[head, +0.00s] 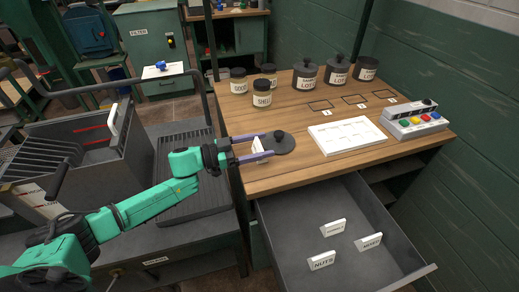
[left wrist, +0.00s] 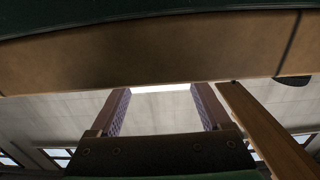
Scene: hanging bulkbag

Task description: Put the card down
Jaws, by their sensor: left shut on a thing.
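My left gripper (head: 268,146) reaches in from the left over the near left part of the wooden table (head: 300,165). It is shut on a small white card (head: 258,149), which looks upright between the purple fingers. In the left wrist view the fingers (left wrist: 162,100) stand either side of the card's white edge (left wrist: 160,88). I cannot tell whether the card touches the tabletop. A dark round lid (head: 284,144) with a knob lies right by the fingertips. My right gripper is not in view.
An open grey drawer (head: 290,215) below the table holds white label cards, one reading NUTS (head: 321,261). Dark jars (head: 305,78) stand at the back. A white tray (head: 348,136) and a button box (head: 414,120) sit to the right. The table's near left corner is clear.

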